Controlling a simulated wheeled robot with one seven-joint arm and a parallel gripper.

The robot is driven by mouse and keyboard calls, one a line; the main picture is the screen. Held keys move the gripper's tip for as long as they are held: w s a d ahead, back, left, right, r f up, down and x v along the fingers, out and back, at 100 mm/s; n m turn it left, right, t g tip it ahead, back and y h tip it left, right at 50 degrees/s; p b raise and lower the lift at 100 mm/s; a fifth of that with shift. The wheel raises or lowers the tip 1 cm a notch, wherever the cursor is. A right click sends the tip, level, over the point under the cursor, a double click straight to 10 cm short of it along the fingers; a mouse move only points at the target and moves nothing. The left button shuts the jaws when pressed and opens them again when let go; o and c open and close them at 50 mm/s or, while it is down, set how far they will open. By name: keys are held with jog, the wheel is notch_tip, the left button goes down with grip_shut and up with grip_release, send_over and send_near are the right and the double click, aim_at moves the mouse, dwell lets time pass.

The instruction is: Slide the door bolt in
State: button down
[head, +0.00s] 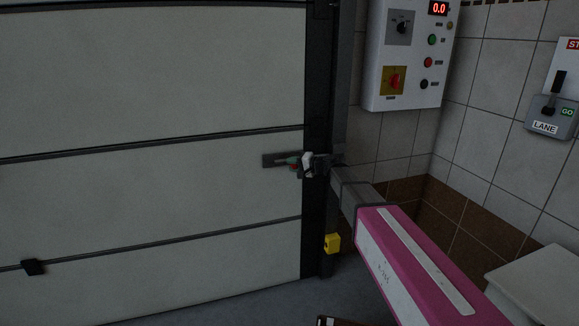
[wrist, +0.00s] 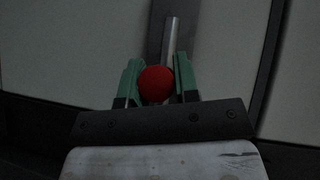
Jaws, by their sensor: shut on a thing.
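The door bolt is mounted on the pale panelled door near its right edge. Its dark backing plate (head: 270,160) shows in the head view, with my gripper (head: 296,163) over its right part. In the wrist view, the red ball knob (wrist: 156,84) of the bolt sits between the two green fingers of my gripper (wrist: 157,76), which are shut on it. The grey metal bolt rod (wrist: 172,36) runs away beyond the knob along the dark plate.
A dark door frame post (head: 318,220) stands right of the door, with a yellow block (head: 332,243) low on it. A white control box (head: 408,90) and a lane switch (head: 550,118) are on the tiled wall. A pale box (head: 540,285) stands at lower right.

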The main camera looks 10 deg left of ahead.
jog(key=shift+w+d, duration=0.5)
jog(key=shift+d, duration=0.3)
jog(key=shift+w+d, duration=0.5)
jog(key=shift+d, duration=0.3)
jog(key=c, duration=0.9)
grip_release()
jog(key=shift+d, duration=0.1)
jog(key=shift+o, duration=0.2)
jog(key=v, duration=1)
jog(key=shift+d, duration=0.35)
jog(key=shift+s, duration=0.1)
